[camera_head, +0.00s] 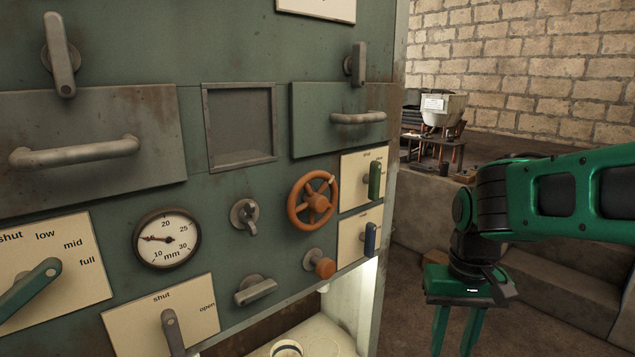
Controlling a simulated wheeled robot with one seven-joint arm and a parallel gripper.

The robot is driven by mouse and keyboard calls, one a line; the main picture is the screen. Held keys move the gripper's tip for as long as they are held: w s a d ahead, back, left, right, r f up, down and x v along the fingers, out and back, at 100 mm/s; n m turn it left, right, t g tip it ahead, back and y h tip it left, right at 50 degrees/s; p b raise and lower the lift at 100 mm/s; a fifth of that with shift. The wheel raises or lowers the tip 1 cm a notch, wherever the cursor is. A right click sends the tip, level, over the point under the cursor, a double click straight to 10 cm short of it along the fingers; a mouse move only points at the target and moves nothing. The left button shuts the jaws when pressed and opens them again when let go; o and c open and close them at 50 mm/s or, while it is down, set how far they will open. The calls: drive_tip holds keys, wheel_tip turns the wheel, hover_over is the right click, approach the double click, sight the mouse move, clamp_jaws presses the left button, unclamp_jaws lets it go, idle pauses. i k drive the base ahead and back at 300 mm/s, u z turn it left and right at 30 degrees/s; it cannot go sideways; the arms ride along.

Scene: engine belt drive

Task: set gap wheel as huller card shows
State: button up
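The orange handwheel (319,203), which looks like the gap wheel, is on the green machine panel, with a small pale knob at its upper right rim. The round mm gauge (167,238) is to its left. Its needle points left, between the 10 and the 20, near where 15 would be. A card (318,7) is cut off at the top edge, its text not visible. I cannot tell which card is the huller card. My gripper (456,340) hangs to the right of the panel, fingers down and apart, empty, well away from the wheel. The fingertips reach the bottom edge.
Levers with shut, low, mid, full (50,262) and shut, open (165,316) plates are at lower left. A green-handled lever (374,179), a blue-handled lever (370,238) and an orange knob (325,268) are close to the wheel. A hopper (444,108) with a small label stands behind.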

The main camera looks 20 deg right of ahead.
sight(316, 201)
drive_tip(key=z, duration=0.6)
drive_tip(key=k, duration=0.55)
drive_tip(key=z, duration=0.65)
